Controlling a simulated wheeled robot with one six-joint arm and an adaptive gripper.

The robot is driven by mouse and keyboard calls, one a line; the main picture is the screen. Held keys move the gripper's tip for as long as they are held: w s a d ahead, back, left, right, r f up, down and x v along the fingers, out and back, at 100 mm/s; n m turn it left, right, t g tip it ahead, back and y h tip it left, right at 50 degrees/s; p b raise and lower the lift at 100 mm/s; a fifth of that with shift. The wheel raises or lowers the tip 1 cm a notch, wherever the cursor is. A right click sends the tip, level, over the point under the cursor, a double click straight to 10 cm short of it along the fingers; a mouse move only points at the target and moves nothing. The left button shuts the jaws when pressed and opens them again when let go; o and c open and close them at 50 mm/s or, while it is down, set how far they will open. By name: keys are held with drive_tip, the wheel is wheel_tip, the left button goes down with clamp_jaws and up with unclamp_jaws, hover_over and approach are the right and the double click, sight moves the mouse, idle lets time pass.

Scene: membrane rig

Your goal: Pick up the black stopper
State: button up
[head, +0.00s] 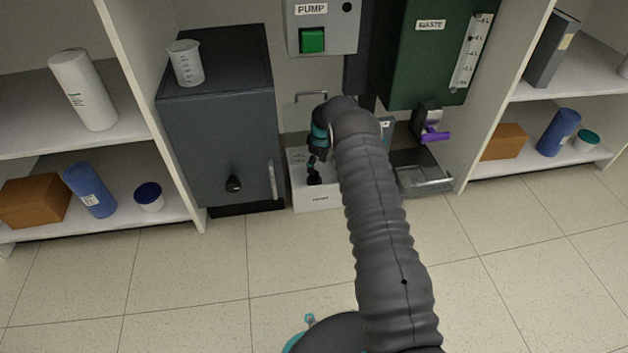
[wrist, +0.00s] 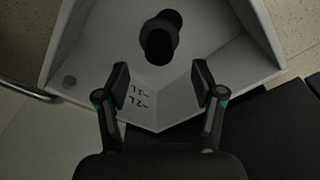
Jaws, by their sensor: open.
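The black stopper (wrist: 160,40) stands inside a white tank (wrist: 225,75) in the wrist view, near the far end of the picture. It also shows in the head view (head: 314,178), low in the white tank (head: 318,199), just below my gripper (head: 316,160). In the wrist view my gripper (wrist: 160,82) is open, with nothing between its fingers. The stopper lies ahead of the gap between the fingertips, apart from both. My arm hides part of the tank in the head view.
A pump box (head: 325,25) is above. A green waste container (head: 425,60) with a purple-handled tap (head: 435,136) and a clear tray (head: 425,182) are right. The floor in front is clear.

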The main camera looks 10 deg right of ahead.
drive_tip(key=shift+w+a+f+b, duration=0.15)
drive_tip(key=shift+f, duration=0.9)
drive_tip(key=shift+w+a+f+b, duration=0.15)
drive_tip(key=shift+w+f+b, duration=0.05)
drive_tip(key=shift+f, duration=0.9)
drive_tip(key=shift+w+a+f+b, duration=0.15)
drive_tip(key=shift+f, duration=0.9)
clamp_jaws()
wheel_tip(320, 180, up, 10)
drive_tip(key=shift+r+p, duration=0.1)
drive_tip(key=shift+p, duration=0.55)
